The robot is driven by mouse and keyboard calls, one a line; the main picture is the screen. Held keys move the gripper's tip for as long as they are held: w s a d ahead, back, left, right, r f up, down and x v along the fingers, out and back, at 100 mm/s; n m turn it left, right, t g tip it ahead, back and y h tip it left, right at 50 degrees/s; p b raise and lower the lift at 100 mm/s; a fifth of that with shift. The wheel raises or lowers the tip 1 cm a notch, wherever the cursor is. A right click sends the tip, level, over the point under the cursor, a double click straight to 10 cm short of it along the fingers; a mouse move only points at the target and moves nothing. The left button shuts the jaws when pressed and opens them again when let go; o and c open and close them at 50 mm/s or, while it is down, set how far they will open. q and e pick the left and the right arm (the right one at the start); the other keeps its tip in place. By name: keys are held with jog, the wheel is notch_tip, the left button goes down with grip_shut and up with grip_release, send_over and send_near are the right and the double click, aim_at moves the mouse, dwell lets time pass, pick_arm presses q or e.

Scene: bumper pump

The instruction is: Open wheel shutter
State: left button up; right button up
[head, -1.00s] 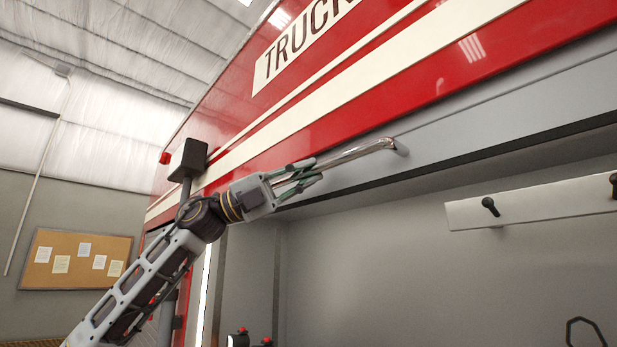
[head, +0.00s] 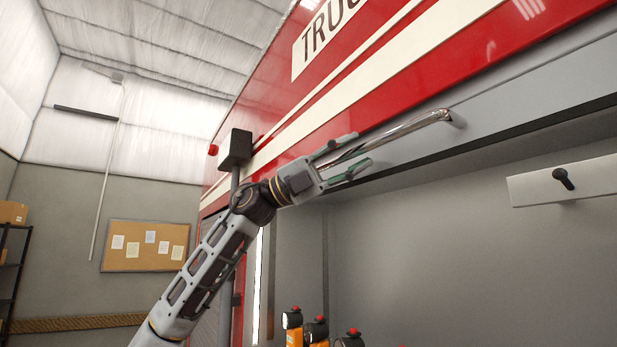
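The wheel shutter (head: 500,112) shows as a grey panel along the top of the truck's side compartment, under the red and cream body. The compartment below it is open. A chrome bar handle (head: 405,126) is fixed along the panel, its bent right end meeting the panel. My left gripper (head: 361,151) is at the handle's left part with its two fingers spread, one above and one below the bar. It is open, and the bar shows between the fingers without being clamped. The handle's left end is hidden by the gripper. My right gripper is out of view.
Inside the compartment are a pale rail with a black peg (head: 563,179) and orange-black gear (head: 318,330) at the bottom. A black box-shaped fitting (head: 235,149) sticks out on the truck's left edge. A cork board (head: 146,246) and a shelf stand farther left.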

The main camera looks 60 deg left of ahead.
pick_arm(q)
jog(key=shift+s+a+f, duration=0.2)
jog(key=shift+s+a, duration=0.2)
jog(key=shift+a, duration=0.1)
jog(key=shift+s+a+f, duration=0.3)
jog(key=shift+a, duration=0.1)
jog(key=v, duration=0.9)
dwell(0.9)
jog(key=shift+a, duration=0.1)
dwell(0.5)
